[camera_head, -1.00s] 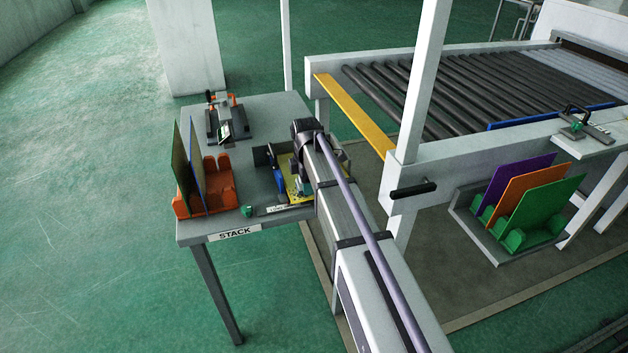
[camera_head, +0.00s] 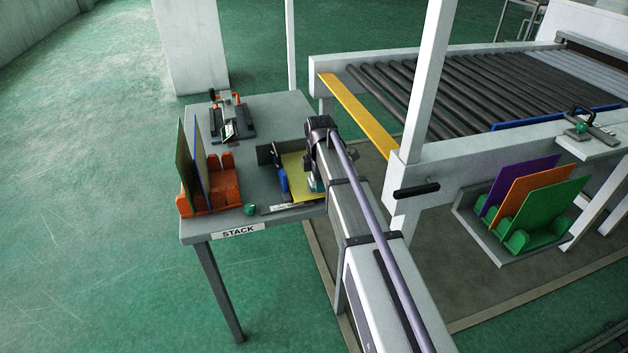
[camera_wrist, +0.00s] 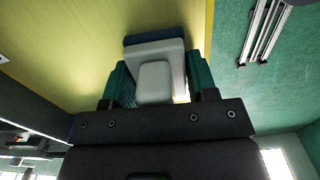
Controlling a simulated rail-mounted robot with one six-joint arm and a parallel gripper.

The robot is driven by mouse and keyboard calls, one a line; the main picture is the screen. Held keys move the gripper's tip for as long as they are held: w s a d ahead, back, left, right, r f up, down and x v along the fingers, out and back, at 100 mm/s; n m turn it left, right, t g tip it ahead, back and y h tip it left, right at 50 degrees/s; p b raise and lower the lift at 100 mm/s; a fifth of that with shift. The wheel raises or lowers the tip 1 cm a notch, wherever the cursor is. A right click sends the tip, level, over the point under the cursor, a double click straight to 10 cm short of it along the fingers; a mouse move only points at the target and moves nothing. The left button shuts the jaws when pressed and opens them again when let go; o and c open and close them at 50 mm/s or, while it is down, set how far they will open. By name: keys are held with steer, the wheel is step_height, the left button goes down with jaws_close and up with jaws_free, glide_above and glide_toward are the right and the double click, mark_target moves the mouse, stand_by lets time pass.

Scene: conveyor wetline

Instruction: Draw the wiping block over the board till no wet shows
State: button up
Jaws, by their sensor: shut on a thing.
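The yellow board (camera_head: 296,187) lies on the grey table, partly hidden by my arm. It fills the upper left of the wrist view (camera_wrist: 60,50). My gripper (camera_wrist: 158,82) is shut on the wiping block (camera_wrist: 155,52), a pale block with a dark blue face, between its green fingers. The block's blue face is against or very close to the board, near the board's right edge in the wrist view. In the head view my gripper (camera_head: 316,182) is over the board's right part. No clear wet patch shows; part of the board is hidden.
A blue-handled item (camera_head: 282,182) stands at the board's left side. An orange rack (camera_head: 222,188) with upright panels is on the table's left. A clamp-like fixture (camera_head: 232,122) sits at the back. The roller conveyor (camera_head: 450,95) is to the right.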

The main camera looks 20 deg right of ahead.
steer(key=shift+w+d, duration=0.15)
steer(key=shift+d, duration=3.2)
step_height(320, 180, up, 6)
steer(key=p, duration=0.6)
step_height(320, 180, up, 3)
steer(key=p, duration=0.3)
